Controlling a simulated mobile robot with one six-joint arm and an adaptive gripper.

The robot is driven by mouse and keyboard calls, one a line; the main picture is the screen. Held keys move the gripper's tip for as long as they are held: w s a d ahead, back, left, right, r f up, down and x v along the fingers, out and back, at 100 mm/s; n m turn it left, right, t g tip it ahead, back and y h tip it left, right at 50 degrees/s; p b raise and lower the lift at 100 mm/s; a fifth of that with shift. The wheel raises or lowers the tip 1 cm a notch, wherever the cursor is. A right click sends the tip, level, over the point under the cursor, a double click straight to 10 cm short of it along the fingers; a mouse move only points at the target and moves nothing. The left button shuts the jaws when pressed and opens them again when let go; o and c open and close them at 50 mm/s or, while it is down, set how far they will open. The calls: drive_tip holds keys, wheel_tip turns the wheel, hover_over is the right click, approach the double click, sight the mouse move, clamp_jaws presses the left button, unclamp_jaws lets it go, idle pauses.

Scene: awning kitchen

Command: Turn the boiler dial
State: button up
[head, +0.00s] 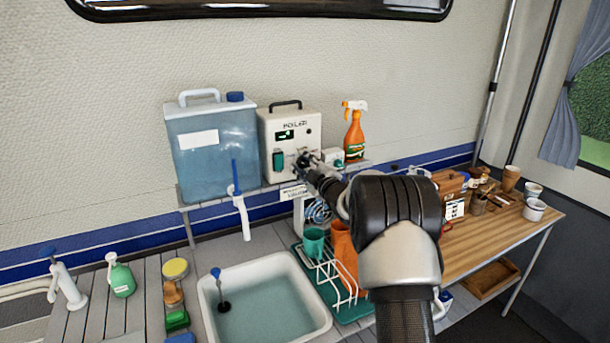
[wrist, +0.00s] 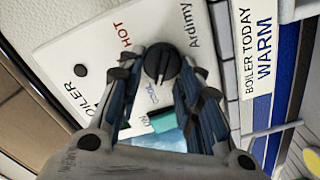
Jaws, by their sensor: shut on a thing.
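The boiler (head: 291,118) is a white box with a dark handle, standing on a shelf against the wall. Its front panel (wrist: 100,45) fills much of the wrist view, with HOT in red and a small blue word near the dial. The black round dial (wrist: 160,60) sits between my fingertips and has a pale pointer line. My gripper (wrist: 163,72) is shut on the dial, one finger on each side. In the head view my gripper (head: 304,161) reaches the boiler's lower front and hides the dial. A sign reading BOILER TODAY WARM (wrist: 262,50) is beside the panel.
A blue water tank (head: 212,140) stands left of the boiler and an orange spray bottle (head: 354,135) to its right. Below are a sink (head: 211,300), a green cup (head: 313,242) and a dish rack (head: 325,272). A wooden table (head: 490,240) holds several small items at right.

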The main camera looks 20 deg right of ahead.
drive_tip(key=shift+n+b, duration=0.45)
drive_tip(key=shift+n, duration=0.05)
drive_tip(key=o, duration=1)
drive_tip(key=shift+c, duration=0.2)
drive_tip(key=shift+s, duration=0.15)
drive_tip(key=s, duration=1.1)
drive_tip(key=shift+s+d, duration=0.15)
drive_tip(key=shift+s, duration=0.25)
drive_tip(key=s+a+r+m+g+h, duration=0.45)
drive_tip(key=s+a+m+g, duration=0.35)
drive_tip(key=s, duration=0.5)
drive_tip(key=s+a+f+m+g+y, duration=0.1)
drive_tip(key=s+a, duration=0.3)
drive_tip(key=s, duration=0.6)
drive_tip(key=s+a+f+m+g+y, duration=0.1)
drive_tip(key=s+a+f, duration=0.3)
drive_tip(key=s, duration=0.5)
drive_tip(key=s+a+f+m+g+y, duration=0.2)
drive_tip(key=s+a, duration=0.4)
drive_tip(key=s, duration=0.4)
drive_tip(key=shift+s+f+m+g, duration=0.3)
drive_tip(key=shift+f+g, duration=0.15)
drive_tip(key=shift+g, duration=0.15)
